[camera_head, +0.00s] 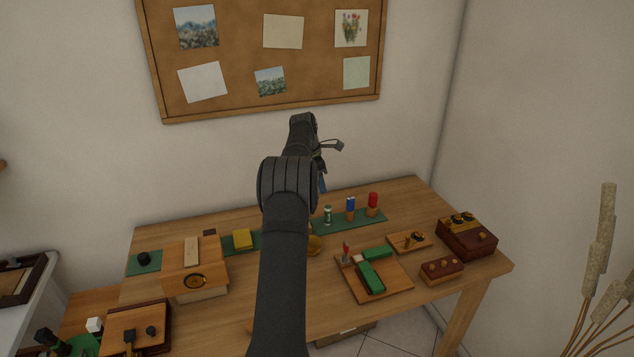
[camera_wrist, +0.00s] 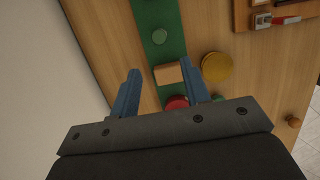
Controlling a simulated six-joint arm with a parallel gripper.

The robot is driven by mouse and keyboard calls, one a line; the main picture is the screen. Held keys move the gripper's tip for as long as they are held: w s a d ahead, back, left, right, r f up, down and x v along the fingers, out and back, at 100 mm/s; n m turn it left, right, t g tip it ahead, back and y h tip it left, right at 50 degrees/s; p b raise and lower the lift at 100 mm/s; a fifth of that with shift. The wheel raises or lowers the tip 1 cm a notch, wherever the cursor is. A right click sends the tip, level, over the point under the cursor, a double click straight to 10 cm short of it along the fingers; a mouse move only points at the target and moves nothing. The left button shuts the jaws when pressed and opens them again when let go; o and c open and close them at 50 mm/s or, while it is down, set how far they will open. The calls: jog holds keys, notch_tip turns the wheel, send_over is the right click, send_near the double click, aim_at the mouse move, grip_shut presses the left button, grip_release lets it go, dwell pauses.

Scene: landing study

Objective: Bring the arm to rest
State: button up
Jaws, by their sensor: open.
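My arm rises through the middle of the head view, and my gripper (camera_head: 322,182) hangs at its far end above the back of the wooden table (camera_head: 290,300), partly hidden by the wrist. In the wrist view my gripper (camera_wrist: 160,76) has two blue fingers spread apart. A wooden block (camera_wrist: 168,73) on a green strip (camera_wrist: 148,14) appears between the fingertips, with no visible grip on it. A red round piece (camera_wrist: 177,102) shows nearer the palm, partly covered by it.
Standing pieces with green (camera_head: 328,215), blue (camera_head: 350,204) and red (camera_head: 373,200) tops are at the back. A tray (camera_head: 397,287) with green blocks, dark red box (camera_head: 467,238) and wooden box (camera_head: 183,281) stand around. A pinboard (camera_head: 240,60) hangs on the wall behind.

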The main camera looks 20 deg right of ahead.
aim_at(327, 206)
jog(key=x, duration=1.2)
jog(key=shift+d+r, duration=0.1)
jog(key=shift+r, duration=0.1)
jog(key=shift+d+v, duration=0.15)
jog(key=shift+v, duration=0.65)
jog(key=shift+d+v, duration=0.2)
jog(key=shift+v, duration=0.55)
jog(key=shift+r, duration=0.1)
